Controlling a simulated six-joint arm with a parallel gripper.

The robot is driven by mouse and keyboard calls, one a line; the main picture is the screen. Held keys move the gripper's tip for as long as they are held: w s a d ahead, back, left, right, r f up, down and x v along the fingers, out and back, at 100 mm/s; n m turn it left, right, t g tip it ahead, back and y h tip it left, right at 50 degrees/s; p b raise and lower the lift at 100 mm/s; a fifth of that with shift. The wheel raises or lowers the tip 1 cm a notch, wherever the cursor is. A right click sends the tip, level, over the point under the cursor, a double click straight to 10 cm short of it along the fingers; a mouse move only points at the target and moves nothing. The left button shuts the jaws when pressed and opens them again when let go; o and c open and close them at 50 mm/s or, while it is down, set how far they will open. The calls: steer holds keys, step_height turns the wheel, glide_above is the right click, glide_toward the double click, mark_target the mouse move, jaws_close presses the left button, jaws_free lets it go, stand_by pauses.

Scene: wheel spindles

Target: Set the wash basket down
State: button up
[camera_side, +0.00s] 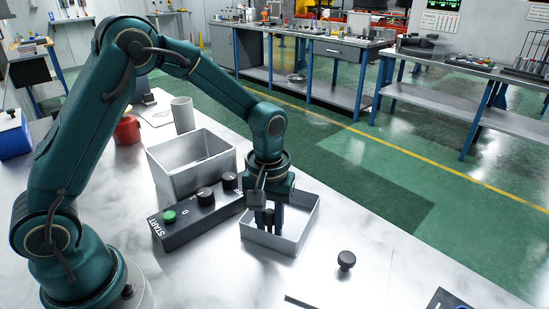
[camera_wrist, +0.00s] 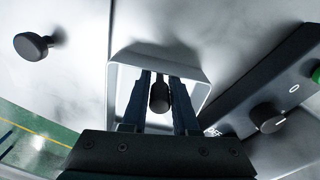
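A shallow, square, pale metal tray (camera_side: 307,222), which I take for the wash basket, appears to sit level on the bench in the side view; a gap under it cannot be ruled out. In the wrist view its rim (camera_wrist: 202,98) frames the fingers. My gripper (camera_side: 271,222) points straight down with its fingers inside the walls. A dark cylindrical piece (camera_wrist: 160,97) stands between the two fingers, which look closed against it. Whether this piece joins the tray is hidden.
A black START control box (camera_side: 180,227) with knobs lies close beside the tray on the left. A deeper metal bin (camera_side: 165,178) stands behind that box. A loose black knob (camera_side: 346,260) lies at the right front. Bare bench lies in front of the tray.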

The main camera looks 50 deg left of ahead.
steer(key=shift+o, duration=1.2)
step_height(320, 180, up, 11)
steer(key=shift+r, duration=0.2)
steer(key=shift+s+r, duration=0.1)
steer(key=shift+r, duration=0.45)
steer(key=s+a+m+t, duration=0.1)
steer(key=s+m+t, duration=0.1)
steer(key=s, duration=0.4)
steer(key=s+a+r+m+t, duration=0.1)
steer(key=s+m+t, duration=0.2)
steer(key=s, duration=0.4)
steer(key=shift+s+a+r+m+t, duration=0.2)
steer(key=shift+a+m+t, duration=0.15)
steer(key=shift+m, duration=0.25)
